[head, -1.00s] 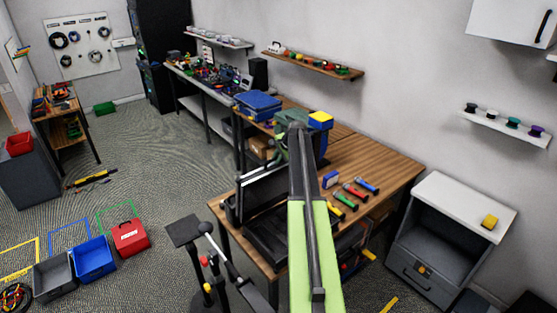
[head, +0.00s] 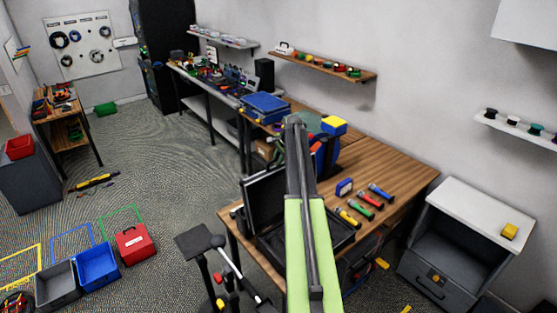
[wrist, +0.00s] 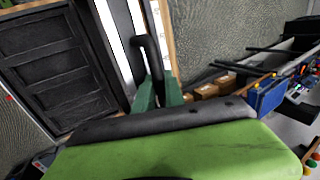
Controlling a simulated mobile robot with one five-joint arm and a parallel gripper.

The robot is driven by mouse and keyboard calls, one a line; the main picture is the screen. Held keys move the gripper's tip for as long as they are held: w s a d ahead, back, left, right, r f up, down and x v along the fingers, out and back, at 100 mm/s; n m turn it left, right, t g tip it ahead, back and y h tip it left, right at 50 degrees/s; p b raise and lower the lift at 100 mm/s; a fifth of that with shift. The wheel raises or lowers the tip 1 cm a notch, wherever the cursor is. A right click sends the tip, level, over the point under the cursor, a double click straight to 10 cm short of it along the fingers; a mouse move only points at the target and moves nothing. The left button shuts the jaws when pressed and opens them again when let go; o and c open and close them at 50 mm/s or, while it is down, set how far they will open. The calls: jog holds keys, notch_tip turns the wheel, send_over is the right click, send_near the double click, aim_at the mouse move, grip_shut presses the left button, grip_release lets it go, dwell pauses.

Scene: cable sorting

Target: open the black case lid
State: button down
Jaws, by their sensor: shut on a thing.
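The black case sits on the wooden bench in the head view. Its lid (head: 264,212) stands raised, steeply tilted, at the left of the open base (head: 345,233). My arm covers part of the case. The base with its compartments also shows at the left of the wrist view (wrist: 50,70). My gripper (wrist: 158,92) has green fingers shut on a curved black handle (wrist: 148,45), which appears to belong to the lid. In the head view the gripper is mostly hidden behind my arm.
Several coloured tools (head: 365,202) and a small blue block (head: 344,187) lie right of the case. A blue box (head: 265,106) and a yellow-and-blue item (head: 334,125) are behind. A white-topped cabinet (head: 470,220) stands right of the bench. Bins (head: 98,266) are on the left floor.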

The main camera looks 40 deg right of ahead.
jog(key=c, duration=1.4)
grip_release()
jog(key=shift+a, duration=0.1)
jog(key=shift+s, duration=0.1)
jog(key=shift+r, duration=0.1)
jog(key=p+v, duration=0.7)
jog(key=shift+r, duration=0.25)
